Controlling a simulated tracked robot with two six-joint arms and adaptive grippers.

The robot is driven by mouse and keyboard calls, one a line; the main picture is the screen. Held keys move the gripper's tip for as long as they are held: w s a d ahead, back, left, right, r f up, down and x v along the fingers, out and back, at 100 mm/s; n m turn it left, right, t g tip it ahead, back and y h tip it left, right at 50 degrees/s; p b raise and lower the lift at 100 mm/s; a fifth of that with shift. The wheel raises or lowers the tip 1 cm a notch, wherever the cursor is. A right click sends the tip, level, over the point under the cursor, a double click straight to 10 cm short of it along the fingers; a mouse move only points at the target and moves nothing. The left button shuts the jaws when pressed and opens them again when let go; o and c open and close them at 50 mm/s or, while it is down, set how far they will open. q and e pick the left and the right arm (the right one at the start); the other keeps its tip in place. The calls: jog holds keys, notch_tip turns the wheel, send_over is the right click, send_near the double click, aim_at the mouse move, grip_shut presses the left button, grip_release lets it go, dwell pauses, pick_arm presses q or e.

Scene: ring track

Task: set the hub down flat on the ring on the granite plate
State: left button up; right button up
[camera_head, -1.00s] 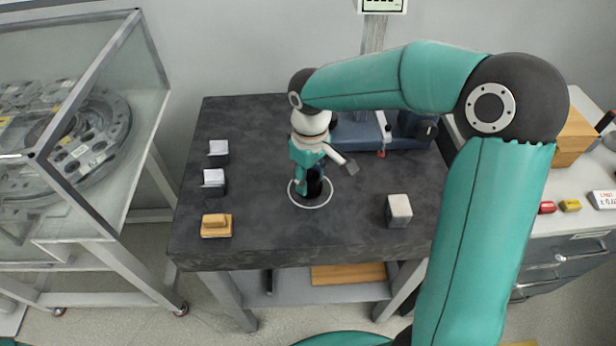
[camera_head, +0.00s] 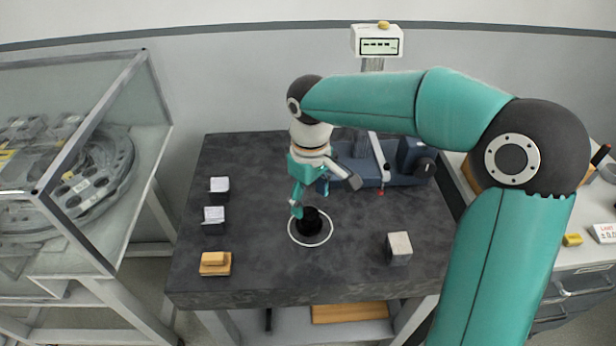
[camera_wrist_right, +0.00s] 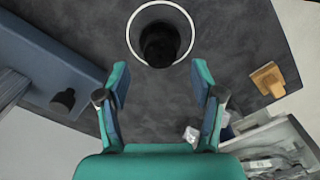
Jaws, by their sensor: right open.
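The hub (camera_head: 309,221) is a dark, short cylinder with a wider foot. It stands inside the pale ring (camera_head: 311,246) on the dark granite plate (camera_head: 250,275), apart from my gripper. It looks upright; whether its underside is fully flat cannot be told. In the right wrist view the hub (camera_wrist_right: 160,46) sits within the ring (camera_wrist_right: 131,30), just beyond the fingertips. My right gripper (camera_head: 308,194) is open and empty, just above and behind the hub; its spread fingers show in the wrist view (camera_wrist_right: 161,78). My left gripper is out of view.
Two white-topped blocks (camera_head: 213,216) and an orange block (camera_head: 215,263) line the plate's left side. A grey block (camera_head: 399,247) stands right of the ring. A blue fixture (camera_head: 400,168) stands at the back. A glass case (camera_head: 95,150) is at left.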

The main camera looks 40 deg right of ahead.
aim_at(310, 214)
notch_tip(310, 214, up, 6)
dwell(0.7)
